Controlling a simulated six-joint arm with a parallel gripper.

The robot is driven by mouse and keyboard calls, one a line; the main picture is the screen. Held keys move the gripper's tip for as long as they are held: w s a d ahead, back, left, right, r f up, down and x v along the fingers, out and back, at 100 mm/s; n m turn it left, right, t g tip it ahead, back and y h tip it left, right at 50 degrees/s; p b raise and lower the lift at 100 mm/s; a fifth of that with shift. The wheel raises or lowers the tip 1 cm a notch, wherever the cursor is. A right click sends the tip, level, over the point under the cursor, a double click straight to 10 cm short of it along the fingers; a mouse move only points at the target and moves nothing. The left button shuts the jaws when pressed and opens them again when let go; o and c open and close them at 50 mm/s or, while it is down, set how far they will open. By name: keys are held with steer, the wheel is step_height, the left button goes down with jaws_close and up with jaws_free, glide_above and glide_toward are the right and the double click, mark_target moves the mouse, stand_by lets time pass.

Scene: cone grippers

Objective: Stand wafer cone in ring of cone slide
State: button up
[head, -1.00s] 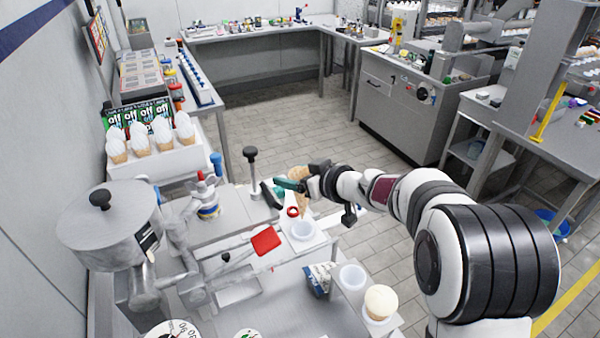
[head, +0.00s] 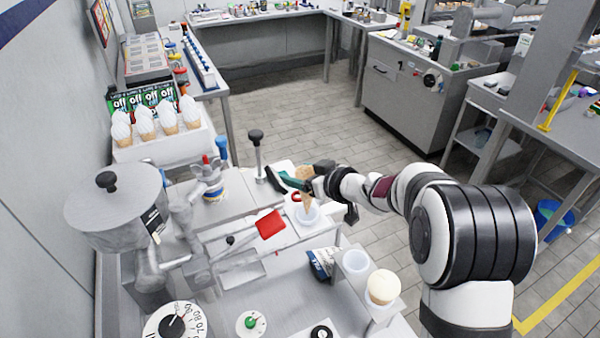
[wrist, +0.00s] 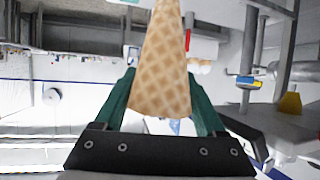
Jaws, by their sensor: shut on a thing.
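The wafer cone (head: 307,200) is held between the green fingers of my gripper (head: 298,183), which is shut on it. In the head view it points down, its lower end over or in front of a white ring (head: 308,214) on a pale slide by the machine. I cannot tell whether the tip is inside the ring. In the wrist view the cone (wrist: 163,75) stands between both green fingers of my gripper (wrist: 160,88), its wider end at the bottom of the picture. Part of the cone is hidden by the gripper in the head view.
A second white cup or ring (head: 355,261) and a cream-topped cone (head: 383,286) stand nearer the front. A red paddle (head: 270,224) and an upright lever (head: 257,150) are left of the gripper. Several filled cones (head: 145,120) stand at the left. Open floor lies behind.

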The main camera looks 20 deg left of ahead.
mark_target(300, 207)
steer(key=shift+f, duration=0.3)
stand_by(0.4)
steer(key=shift+f, duration=1.3)
steer(key=shift+f, duration=0.2)
steer(key=shift+f, duration=2.4)
steer(key=shift+f, duration=0.1)
steer(key=o, duration=0.8)
steer(key=v, duration=1.5)
steer(key=shift+s+d, duration=0.25)
steer(key=shift+d, duration=0.05)
